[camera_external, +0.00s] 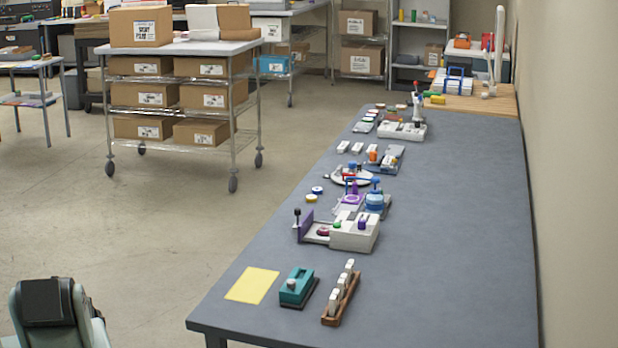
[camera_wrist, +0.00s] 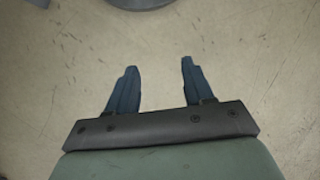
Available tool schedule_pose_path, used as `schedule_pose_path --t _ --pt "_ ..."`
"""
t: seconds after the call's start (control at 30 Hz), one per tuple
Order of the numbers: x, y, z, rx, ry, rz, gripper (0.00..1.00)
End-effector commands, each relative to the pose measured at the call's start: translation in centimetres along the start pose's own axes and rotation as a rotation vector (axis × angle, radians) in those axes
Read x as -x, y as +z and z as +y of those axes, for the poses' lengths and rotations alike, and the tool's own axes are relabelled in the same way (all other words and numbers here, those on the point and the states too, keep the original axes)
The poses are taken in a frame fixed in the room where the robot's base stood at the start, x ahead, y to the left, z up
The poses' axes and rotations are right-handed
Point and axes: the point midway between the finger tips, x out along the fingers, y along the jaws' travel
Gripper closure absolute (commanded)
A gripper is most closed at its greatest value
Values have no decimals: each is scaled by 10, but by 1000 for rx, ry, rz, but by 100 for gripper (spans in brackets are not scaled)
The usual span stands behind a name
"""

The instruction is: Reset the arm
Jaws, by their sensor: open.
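My gripper (camera_wrist: 158,75) shows in the wrist view with its two dark blue fingers apart and nothing between them. Bare floor lies beneath it, and no object is near the fingertips. In the external view, a part of my arm (camera_external: 45,312) shows at the lower left corner, off the left side of the long table (camera_external: 455,240). The fingers cannot be made out in that view.
A yellow sheet (camera_external: 252,285), a teal device (camera_external: 297,287) and a wooden rack with white pieces (camera_external: 340,298) lie at the table's near end. More small devices line its left side. A wire cart with boxes (camera_external: 180,95) stands behind. Floor between is clear.

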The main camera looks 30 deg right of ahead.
Motion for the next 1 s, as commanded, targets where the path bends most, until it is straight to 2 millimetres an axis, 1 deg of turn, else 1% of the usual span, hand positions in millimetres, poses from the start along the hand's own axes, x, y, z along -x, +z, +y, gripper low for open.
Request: schedule_pose_path --t 0.03,0.2,0.3,0.43,0.53,0.63,1.0 --pt "-14 22 -13 8 18 -30 48" --pt "-52 78 -38 15 82 -109 48" --pt "-68 108 -46 19 120 -146 48" --pt "-82 138 -52 23 159 -181 48" --pt "-88 151 -54 25 179 -197 48" --pt "-91 157 -54 24 189 -203 48" --pt "-91 157 -54 24 190 -203 48"
